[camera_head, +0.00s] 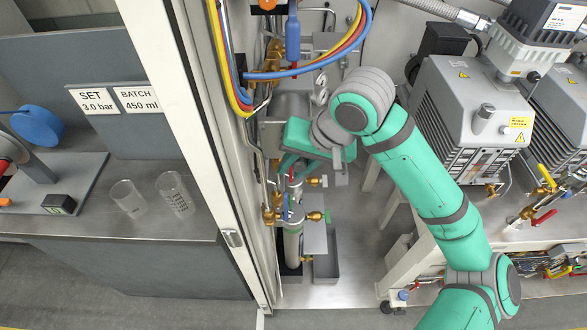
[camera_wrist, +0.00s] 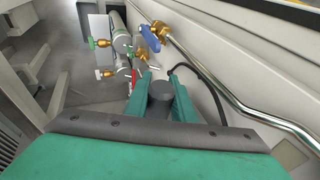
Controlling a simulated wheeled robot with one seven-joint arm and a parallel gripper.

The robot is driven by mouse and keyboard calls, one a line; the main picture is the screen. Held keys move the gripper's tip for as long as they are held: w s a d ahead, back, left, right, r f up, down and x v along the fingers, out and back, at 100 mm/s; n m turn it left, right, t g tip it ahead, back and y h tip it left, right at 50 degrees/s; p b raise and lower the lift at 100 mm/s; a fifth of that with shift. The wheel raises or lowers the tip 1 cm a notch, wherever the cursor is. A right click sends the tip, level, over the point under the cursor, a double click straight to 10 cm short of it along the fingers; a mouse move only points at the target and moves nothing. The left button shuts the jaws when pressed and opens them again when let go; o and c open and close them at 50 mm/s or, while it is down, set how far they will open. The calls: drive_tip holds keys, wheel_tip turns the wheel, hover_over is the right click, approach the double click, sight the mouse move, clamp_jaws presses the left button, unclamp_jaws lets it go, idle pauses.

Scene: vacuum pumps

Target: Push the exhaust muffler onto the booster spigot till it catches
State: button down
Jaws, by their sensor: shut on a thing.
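My gripper (camera_head: 292,163) is inside the narrow cabinet bay in the head view, among the pipes and brass valves. In the wrist view my gripper (camera_wrist: 160,88) has its two green fingers on either side of a dark grey cylinder, which looks like the exhaust muffler (camera_wrist: 160,92). The fingers are shut on it, and its round end faces the camera. In the head view the hand and arm hide the muffler. I cannot make out the booster spigot in either view, so I cannot tell whether the muffler touches it.
Brass valves (camera_head: 270,212) and upright grey cylinders (camera_head: 291,245) stand below the hand. A bent steel pipe (camera_wrist: 235,100) runs close on the right in the wrist view. A grey pump (camera_head: 470,105) stands to the right. Two beakers (camera_head: 174,193) stand on the left bench.

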drive_tip(key=shift+w, duration=0.3)
idle(0.9)
drive_tip(key=c, duration=1.4)
unclamp_jaws()
drive_tip(key=shift+c, duration=0.2)
drive_tip(key=v, duration=1)
drive_tip(key=shift+r, duration=0.4)
drive_tip(key=shift+s+d, duration=0.1)
drive_tip(key=shift+d, duration=0.05)
